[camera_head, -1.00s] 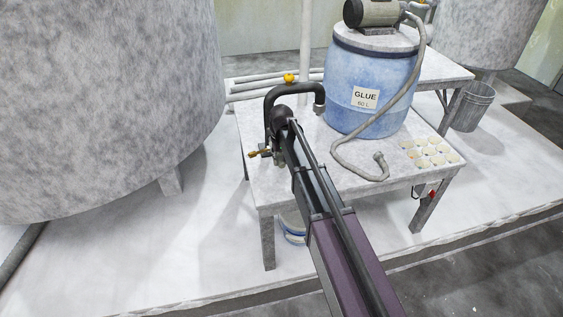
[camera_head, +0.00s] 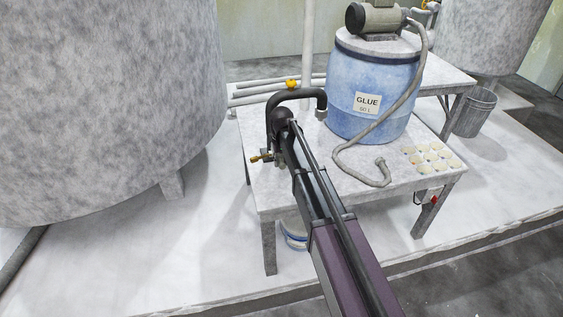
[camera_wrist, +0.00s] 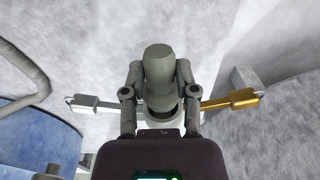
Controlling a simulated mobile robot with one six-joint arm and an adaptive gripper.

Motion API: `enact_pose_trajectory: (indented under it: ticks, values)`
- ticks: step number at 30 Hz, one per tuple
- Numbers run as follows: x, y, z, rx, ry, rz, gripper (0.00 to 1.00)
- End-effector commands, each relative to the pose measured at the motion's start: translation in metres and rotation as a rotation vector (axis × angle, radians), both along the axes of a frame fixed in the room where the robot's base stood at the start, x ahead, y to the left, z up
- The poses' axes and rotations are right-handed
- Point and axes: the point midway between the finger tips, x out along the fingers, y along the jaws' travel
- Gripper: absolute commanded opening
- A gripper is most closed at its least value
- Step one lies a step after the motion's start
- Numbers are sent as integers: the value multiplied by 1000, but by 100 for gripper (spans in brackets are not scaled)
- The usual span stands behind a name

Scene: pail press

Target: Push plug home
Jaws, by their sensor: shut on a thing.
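In the wrist view my gripper (camera_wrist: 158,78) has its two fingers closed on either side of a grey cylindrical plug (camera_wrist: 158,62). A pale ring or collar shows below the plug, between the fingers. A silver lever (camera_wrist: 88,103) sticks out to the left and a brass lever (camera_wrist: 232,101) to the right, each with a small ring at its end. The brass lever also shows in the head view (camera_head: 260,158), at the table's left side. My arm hides most of the gripper and plug there. How deep the plug sits cannot be told.
A blue glue drum (camera_head: 366,115) stands on the white table (camera_head: 255,185), with a grey hose (camera_head: 347,168) curving beside it. A black bent pipe (camera_head: 300,95) arches near my gripper. Pale discs (camera_head: 433,158) lie at the table's right. A large grey tank (camera_head: 100,100) stands left.

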Motion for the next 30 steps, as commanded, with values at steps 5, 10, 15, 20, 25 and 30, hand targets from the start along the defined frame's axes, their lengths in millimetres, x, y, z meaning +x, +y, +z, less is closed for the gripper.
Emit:
enact_pose_trajectory:
  ticks: [5,10,15,20,25,30]
  values:
    - [0,0,0,0,0,0,0]
    - [0,0,0,0,0,0,0]
    - [0,0,0,0,0,0,0]
    - [1,1,0,0,0,0,0]
    - [4,2,0,0,0,0,0]
    - [7,3,0,0,0,0,0]
